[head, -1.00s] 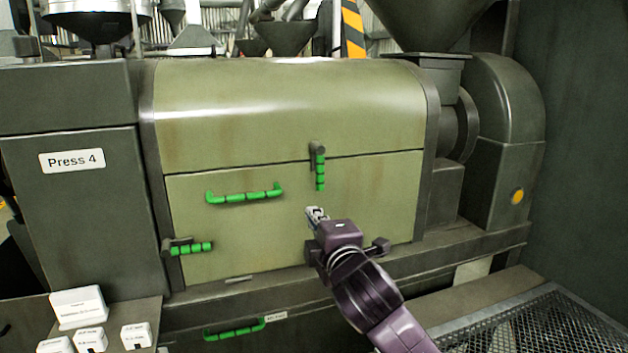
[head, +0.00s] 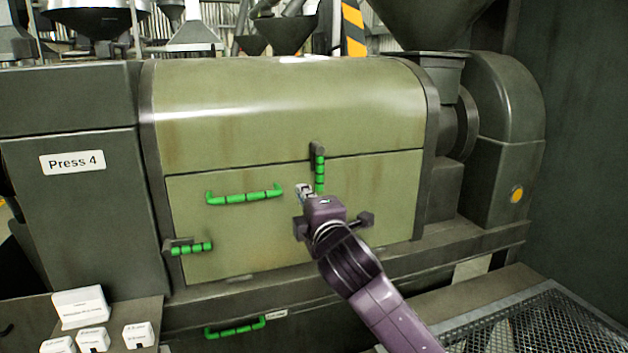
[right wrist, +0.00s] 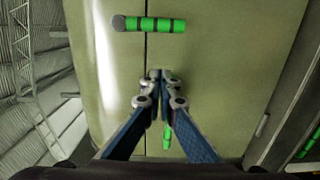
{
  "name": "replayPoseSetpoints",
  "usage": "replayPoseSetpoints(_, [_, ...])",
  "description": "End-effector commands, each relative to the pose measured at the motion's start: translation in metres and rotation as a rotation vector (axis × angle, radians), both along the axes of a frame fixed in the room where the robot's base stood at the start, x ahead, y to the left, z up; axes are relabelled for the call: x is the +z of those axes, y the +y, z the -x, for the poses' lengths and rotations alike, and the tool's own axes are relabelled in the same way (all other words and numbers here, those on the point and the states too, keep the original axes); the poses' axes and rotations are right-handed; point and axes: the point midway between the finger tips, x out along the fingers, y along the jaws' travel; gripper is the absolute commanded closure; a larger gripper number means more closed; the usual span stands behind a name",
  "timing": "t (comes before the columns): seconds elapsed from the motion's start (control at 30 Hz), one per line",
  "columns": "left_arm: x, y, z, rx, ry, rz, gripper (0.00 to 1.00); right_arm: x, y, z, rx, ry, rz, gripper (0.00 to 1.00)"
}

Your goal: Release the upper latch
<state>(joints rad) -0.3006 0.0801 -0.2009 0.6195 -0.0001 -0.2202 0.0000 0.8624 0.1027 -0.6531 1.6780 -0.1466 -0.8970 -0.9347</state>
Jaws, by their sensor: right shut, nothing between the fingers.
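The upper latch (head: 319,170) is a green ribbed handle on a dark pivot, hanging straight down across the seam of the olive press cover. It also shows at the top of the right wrist view (right wrist: 155,24), in full. My right gripper (head: 304,190) is shut and empty, its tips just left of the latch's lower part in the head view. In the right wrist view the shut tips (right wrist: 160,76) are near the seam, with a visible gap to the latch. My left gripper is not in view.
A green door handle (head: 244,195) is left of my gripper, partly hidden behind the fingers in the wrist view. A lower latch (head: 190,248) is at the door's left edge. Another green handle (head: 235,329) is below. A mesh grate (head: 550,325) lies at front right.

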Motion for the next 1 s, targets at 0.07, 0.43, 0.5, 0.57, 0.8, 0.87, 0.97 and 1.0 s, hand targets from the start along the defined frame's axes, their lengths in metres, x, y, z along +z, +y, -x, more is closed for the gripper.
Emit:
replayPoseSetpoints(0.07, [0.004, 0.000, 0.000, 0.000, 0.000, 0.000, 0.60, 0.001, 0.003, -0.012, -0.002, 0.002, 0.001, 1.00])
replayPoseSetpoints(0.43, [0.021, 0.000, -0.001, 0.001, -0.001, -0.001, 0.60, 0.002, -0.006, -0.053, -0.005, 0.002, 0.001, 1.00])
replayPoseSetpoints(0.5, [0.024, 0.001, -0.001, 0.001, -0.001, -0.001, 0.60, 0.002, -0.012, -0.057, -0.003, 0.001, 0.001, 1.00])
replayPoseSetpoints(0.57, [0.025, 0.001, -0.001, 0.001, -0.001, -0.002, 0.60, 0.001, -0.017, -0.059, -0.002, 0.001, 0.001, 1.00])
replayPoseSetpoints(0.8, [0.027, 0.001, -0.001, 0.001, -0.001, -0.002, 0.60, 0.000, -0.024, -0.063, 0.000, 0.000, 0.000, 1.00])
replayPoseSetpoints(0.87, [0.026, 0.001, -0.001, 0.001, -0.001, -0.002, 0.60, -0.001, -0.024, -0.063, 0.000, 0.000, 0.000, 1.00])
replayPoseSetpoints(0.97, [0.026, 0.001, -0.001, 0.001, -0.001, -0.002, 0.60, -0.001, -0.024, -0.063, 0.000, 0.000, 0.000, 1.00])
replayPoseSetpoints(1.0, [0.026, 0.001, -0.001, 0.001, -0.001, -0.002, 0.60, -0.001, -0.024, -0.063, 0.000, 0.000, 0.000, 1.00])
